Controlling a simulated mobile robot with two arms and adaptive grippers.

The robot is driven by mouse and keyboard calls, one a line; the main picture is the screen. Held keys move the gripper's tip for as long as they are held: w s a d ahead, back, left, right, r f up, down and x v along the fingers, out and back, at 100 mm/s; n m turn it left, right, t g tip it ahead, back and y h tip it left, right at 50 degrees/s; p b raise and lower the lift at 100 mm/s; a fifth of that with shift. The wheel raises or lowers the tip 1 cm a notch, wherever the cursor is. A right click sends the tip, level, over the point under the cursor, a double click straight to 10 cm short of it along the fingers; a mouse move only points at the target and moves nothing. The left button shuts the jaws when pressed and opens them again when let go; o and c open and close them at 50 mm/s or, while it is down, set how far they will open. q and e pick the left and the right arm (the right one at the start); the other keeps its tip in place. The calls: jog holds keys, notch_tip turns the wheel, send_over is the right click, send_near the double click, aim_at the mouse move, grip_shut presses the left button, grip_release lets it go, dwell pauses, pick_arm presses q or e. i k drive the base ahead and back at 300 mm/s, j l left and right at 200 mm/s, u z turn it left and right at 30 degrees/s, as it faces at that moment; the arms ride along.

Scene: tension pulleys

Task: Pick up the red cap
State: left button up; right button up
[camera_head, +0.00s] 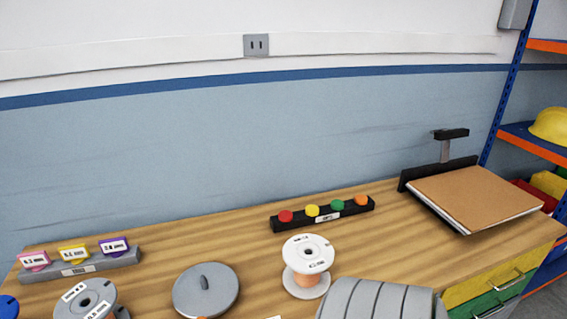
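The red cap (286,216) sits at the left end of a black holder strip (323,216) near the back of the wooden workbench. To its right on the same strip are a yellow cap (312,210), a green cap (337,205) and an orange cap (361,200). A small white label is on the strip's front. Neither of my grippers shows in the head view.
A white spool (307,254) stands in front of the strip, with a grey knobbed disc (205,289) to its left. A grey ribbed object (378,300) is at the front. A tag rack (82,264) is left; a board on a stand (474,196) is right.

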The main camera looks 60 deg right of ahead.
aim_at(285, 215)
jog(key=l+z, duration=0.15)
jog(key=z, duration=1.85)
jog(key=u, duration=1.95)
jog(key=k+l+z, duration=0.2)
jog(key=k+l, duration=0.15)
jog(key=k+l+z, duration=0.2)
jog(key=k+l, duration=0.15)
jog(key=l, duration=0.2)
